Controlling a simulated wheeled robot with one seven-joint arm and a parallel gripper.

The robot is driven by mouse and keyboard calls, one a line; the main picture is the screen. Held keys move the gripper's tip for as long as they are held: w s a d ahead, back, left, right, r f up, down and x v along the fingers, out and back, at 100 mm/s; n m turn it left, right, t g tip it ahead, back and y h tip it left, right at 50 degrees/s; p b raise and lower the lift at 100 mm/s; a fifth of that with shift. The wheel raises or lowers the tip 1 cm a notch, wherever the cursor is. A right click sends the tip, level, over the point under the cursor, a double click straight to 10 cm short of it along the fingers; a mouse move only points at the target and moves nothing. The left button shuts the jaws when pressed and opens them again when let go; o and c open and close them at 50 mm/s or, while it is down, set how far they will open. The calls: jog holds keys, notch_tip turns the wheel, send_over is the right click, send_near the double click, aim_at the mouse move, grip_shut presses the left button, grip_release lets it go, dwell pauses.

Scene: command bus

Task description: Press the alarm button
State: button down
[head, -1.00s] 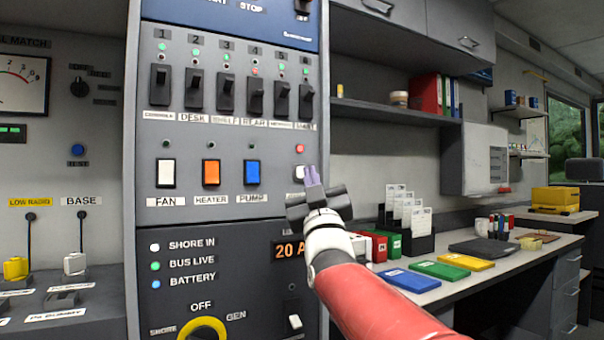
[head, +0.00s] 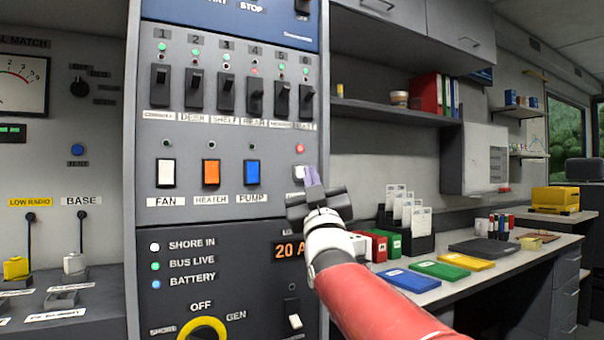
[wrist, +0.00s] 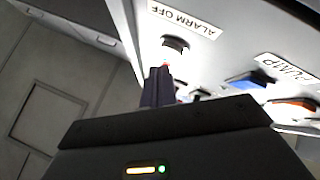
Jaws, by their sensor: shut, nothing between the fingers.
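The alarm button is a small pale button (head: 299,172) on the grey switch panel, under a red lit lamp (head: 299,148) and right of the blue pump switch. In the wrist view the button (wrist: 175,44) sits beside a label reading ALARM OFF (wrist: 185,20), with dark sides showing. My gripper (head: 312,176) is shut and empty, its purple-grey fingertips just right of the button and partly over its edge in the head view. In the wrist view the fingertips (wrist: 160,70) are close by the button. I cannot tell whether they touch it.
The blue pump switch (head: 252,173), orange heater switch (head: 211,173) and white fan switch (head: 166,173) stand in the same row. A row of black toggles (head: 226,97) is above. A desk (head: 410,296) with coloured folders lies to the right.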

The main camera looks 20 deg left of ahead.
jog(key=shift+w+a, duration=0.1)
jog(key=shift+a, duration=0.05)
jog(key=shift+w+a, duration=0.15)
jog(key=shift+w, duration=0.05)
dwell(0.3)
jog(key=shift+w+a, duration=0.25)
jog(key=shift+a, duration=0.1)
dwell(0.7)
jog(key=shift+d, duration=0.1)
jog(key=shift+s+d+b, duration=0.5)
jog(key=shift+s+b, duration=0.05)
jog(key=shift+b, duration=0.1)
